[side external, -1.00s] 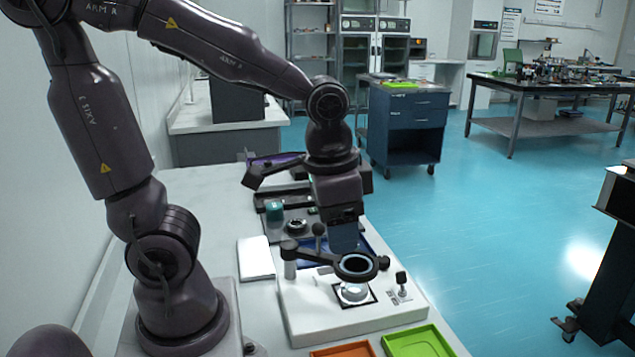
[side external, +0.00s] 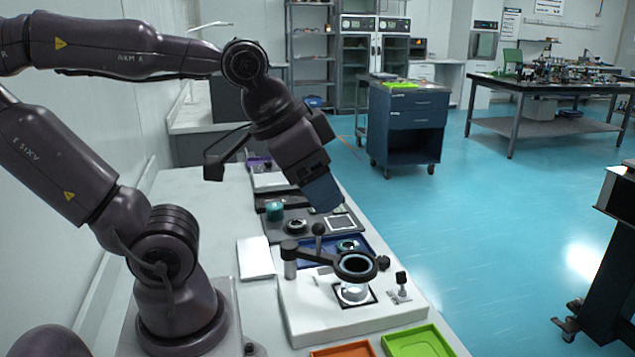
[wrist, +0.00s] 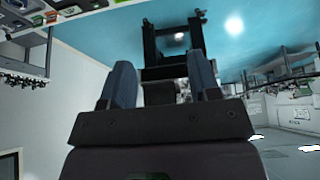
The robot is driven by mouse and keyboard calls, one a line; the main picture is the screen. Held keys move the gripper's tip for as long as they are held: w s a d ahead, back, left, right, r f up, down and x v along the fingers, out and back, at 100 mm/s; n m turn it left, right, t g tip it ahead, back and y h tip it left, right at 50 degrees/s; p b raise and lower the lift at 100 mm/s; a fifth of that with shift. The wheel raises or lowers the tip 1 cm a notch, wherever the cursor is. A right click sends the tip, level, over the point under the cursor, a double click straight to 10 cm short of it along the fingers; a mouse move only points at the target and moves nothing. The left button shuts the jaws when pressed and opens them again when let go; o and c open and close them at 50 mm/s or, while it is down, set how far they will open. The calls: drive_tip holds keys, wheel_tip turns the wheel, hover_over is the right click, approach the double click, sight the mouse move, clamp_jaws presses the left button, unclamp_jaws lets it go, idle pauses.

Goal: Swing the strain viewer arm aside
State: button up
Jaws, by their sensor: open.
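The strain viewer has a white base (side external: 318,310) on the bench. Its black arm (side external: 318,257) runs from a post (side external: 289,260) at the left to a ring (side external: 357,265) above the lit round stage (side external: 354,291). A dark knob (side external: 383,263) sits at the ring's right side, and another black knob (side external: 319,230) stands up behind the arm. My gripper (side external: 325,200) is above and behind the viewer, tilted, and apart from it. In the wrist view my gripper (wrist: 160,82) is open, with its two blue-grey fingers apart and nothing between them.
Behind the viewer are a blue tray (side external: 368,254) and a dark tray with a teal jar (side external: 275,211). A white pad (side external: 256,257) lies to the left. Orange (side external: 345,351) and green (side external: 420,343) trays are in front. A small black-topped switch (side external: 402,280) stands on the base's right.

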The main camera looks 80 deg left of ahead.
drive_tip(key=shift+a+f, duration=0.2)
drive_tip(key=c, duration=0.6)
drive_tip(key=shift+w+a+f+n+g, duration=0.5)
drive_tip(key=shift+w+a+f+g, duration=0.25)
drive_tip(key=shift+w+f, duration=0.2)
clamp_jaws()
drive_tip(key=shift+w+a+f+n+g+h, duration=0.75)
drive_tip(key=shift+w+a+f+n+g, duration=1.75)
drive_tip(key=shift+w+a, duration=2.85)
drive_tip(key=shift+w+a+f+n+g+h, duration=0.75)
drive_tip(key=shift+w+a+f+n+g, duration=0.45)
drive_tip(key=shift+w+a+f, duration=3.3)
drive_tip(key=x, duration=0.4)
drive_tip(key=a+x, duration=0.1)
drive_tip(key=x, duration=0.2)
drive_tip(key=shift+w+a+f, duration=0.1)
drive_tip(key=shift+w+f, duration=0.15)
drive_tip(key=shift+w, duration=0.1)
drive_tip(key=shift+s+d+f, duration=0.1)
drive_tip(key=shift+s+d, duration=1.25)
drive_tip(key=shift+s, duration=0.1)
